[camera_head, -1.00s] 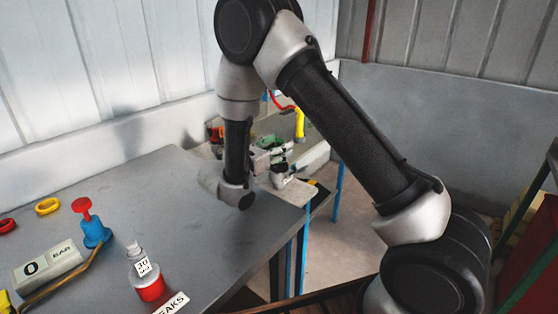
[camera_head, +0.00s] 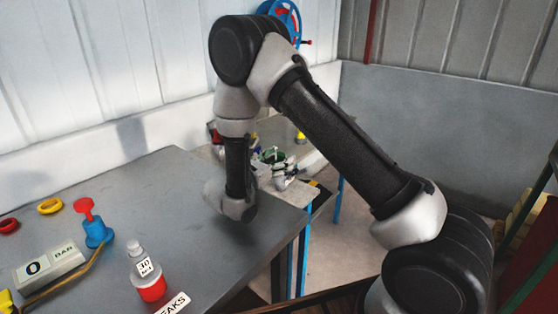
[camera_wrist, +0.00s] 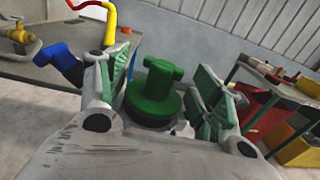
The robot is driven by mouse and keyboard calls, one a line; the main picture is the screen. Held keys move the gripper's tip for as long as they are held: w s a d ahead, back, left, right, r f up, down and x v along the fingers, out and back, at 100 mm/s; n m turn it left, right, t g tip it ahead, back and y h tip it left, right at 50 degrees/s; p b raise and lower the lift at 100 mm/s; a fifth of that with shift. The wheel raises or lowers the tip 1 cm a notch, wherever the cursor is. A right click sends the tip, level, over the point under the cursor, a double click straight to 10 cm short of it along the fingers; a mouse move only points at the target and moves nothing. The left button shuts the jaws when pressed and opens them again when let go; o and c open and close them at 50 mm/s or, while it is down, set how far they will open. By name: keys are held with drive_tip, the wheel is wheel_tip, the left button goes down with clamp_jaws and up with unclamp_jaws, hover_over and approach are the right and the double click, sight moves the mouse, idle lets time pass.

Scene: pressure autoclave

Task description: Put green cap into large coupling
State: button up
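The green cap (camera_wrist: 152,98) is a round disc with a raised grip. In the wrist view it sits between the two fingers of my gripper (camera_wrist: 160,88), its sides up against the finger pads. It appears held clear of any surface, with floor behind it. I cannot single out the large coupling in either view.
The grey table (camera_head: 190,200) carries a bottle (camera_head: 150,275), a blue valve (camera_head: 97,232), a gauge box (camera_head: 48,265) and coloured rings. In the wrist view, a blue fitting (camera_wrist: 62,60) and a yellow pipe (camera_wrist: 108,22) stand left, and a shelf (camera_wrist: 275,85) with bins right.

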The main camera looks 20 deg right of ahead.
drive_tip(key=shift+r, duration=0.1)
drive_tip(key=shift+a+r, duration=0.15)
drive_tip(key=shift+r, duration=0.05)
drive_tip(key=v, duration=1.1)
drive_tip(key=shift+s+a, duration=0.2)
drive_tip(key=shift+s, duration=0.15)
drive_tip(key=s+d+r+m+g+y, duration=0.1)
drive_tip(key=s+d+r+m+g, duration=0.25)
drive_tip(key=d, duration=0.35)
drive_tip(key=s+d+r+m+g+y, duration=0.2)
drive_tip(key=d+r+m+g, duration=0.1)
drive_tip(key=d+r+m, duration=0.25)
drive_tip(key=s+d+r+m+g+y, duration=0.1)
drive_tip(key=s+d+r+m+g, duration=0.25)
drive_tip(key=d, duration=0.45)
drive_tip(key=s+d+r+m+t+y, duration=0.2)
drive_tip(key=s+m+y, duration=0.3)
drive_tip(key=s, duration=0.4)
drive_tip(key=s+d+r+m+t+y, duration=0.2)
drive_tip(key=s+r+m+y, duration=0.2)
drive_tip(key=s, duration=0.5)
drive_tip(key=m+y, duration=0.2)
drive_tip(key=m, duration=0.1)
drive_tip(key=shift+r, duration=0.4)
